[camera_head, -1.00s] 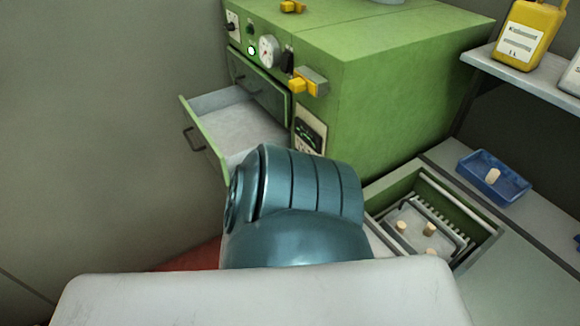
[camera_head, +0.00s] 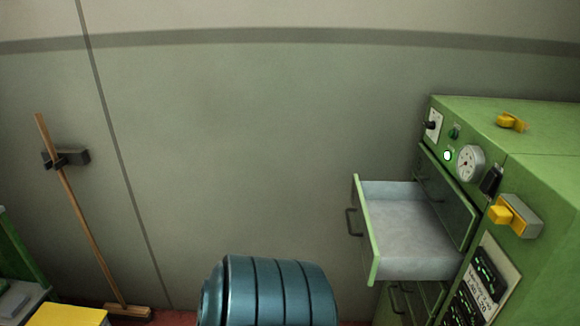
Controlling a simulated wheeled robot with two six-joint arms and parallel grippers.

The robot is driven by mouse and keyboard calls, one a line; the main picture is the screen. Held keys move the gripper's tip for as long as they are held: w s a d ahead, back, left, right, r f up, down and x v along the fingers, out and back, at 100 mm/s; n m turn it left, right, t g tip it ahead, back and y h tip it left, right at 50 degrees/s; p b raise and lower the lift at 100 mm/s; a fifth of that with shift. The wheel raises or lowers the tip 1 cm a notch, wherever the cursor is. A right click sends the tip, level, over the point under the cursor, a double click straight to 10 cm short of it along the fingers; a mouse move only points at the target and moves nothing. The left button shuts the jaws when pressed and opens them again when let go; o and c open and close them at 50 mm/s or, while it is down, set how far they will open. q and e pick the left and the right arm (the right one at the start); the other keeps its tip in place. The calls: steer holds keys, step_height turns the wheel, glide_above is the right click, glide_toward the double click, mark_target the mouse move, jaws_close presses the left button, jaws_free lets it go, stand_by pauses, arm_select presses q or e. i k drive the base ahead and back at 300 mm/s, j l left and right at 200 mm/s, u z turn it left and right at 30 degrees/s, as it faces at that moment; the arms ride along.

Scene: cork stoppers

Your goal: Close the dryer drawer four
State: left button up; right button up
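The green dryer cabinet (camera_head: 545,172) stands at the right of the head view. One of its drawers (camera_head: 410,232) is pulled out to the left, with a green front, a dark handle and a pale, empty-looking inside. Another drawer front with a dark handle (camera_head: 400,300) shows below it, and a closed drawer front (camera_head: 446,198) shows above. I cannot read any drawer numbers. A rounded blue-grey part of my own body fills the bottom middle. Neither of my grippers is in view.
A broom (camera_head: 80,235) leans on the wall at the left. A yellow-topped object (camera_head: 68,314) and a green edge are at the lower left. Yellow fittings (camera_head: 516,215) stick out of the cabinet. The wall between broom and cabinet is bare.

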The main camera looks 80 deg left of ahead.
mark_target(401, 236)
steer(key=u, duration=2)
steer(key=i+l, duration=0.05)
